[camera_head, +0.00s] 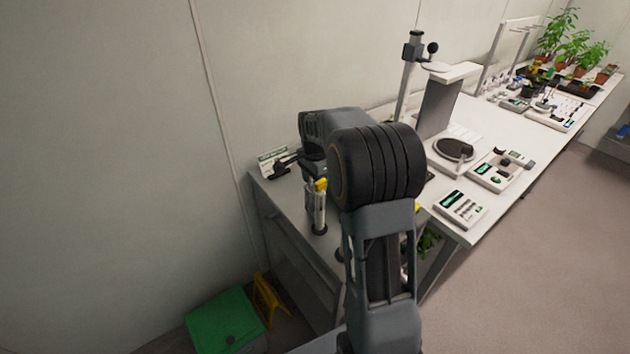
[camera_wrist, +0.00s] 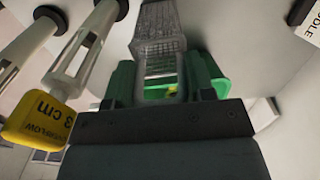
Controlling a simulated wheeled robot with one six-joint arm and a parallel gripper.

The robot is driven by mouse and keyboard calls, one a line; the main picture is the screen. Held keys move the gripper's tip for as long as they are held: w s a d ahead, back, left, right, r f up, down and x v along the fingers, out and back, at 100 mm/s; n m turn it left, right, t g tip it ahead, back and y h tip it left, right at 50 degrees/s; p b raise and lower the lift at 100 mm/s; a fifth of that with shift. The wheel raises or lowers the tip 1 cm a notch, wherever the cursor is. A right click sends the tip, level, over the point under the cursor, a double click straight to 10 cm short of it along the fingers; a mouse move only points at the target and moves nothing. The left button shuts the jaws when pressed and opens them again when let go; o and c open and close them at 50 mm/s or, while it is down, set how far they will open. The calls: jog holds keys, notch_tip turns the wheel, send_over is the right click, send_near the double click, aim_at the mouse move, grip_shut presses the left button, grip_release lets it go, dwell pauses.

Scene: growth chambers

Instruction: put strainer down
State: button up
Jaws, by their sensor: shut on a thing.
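In the wrist view, a grey mesh strainer (camera_wrist: 158,28) is held between the fingers of my gripper (camera_wrist: 160,78), which is shut on it. The strainer points away from the wrist. I cannot make out the strainer in the head view. Whether it touches the bench or hangs above it is not clear.
A clear tube with a yellow tag (camera_head: 318,205) stands near my arm; its tag (camera_wrist: 38,118) reads "overflow 3 cm". A sign (camera_head: 275,158) stands at the bench's left end. A green bin (camera_head: 225,322) is on the floor. Instruments (camera_head: 460,208) stand right of my arm.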

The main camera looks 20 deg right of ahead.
jog(key=shift+f, duration=0.3)
jog(key=o, duration=1.2)
jog(key=shift+o, duration=0.2)
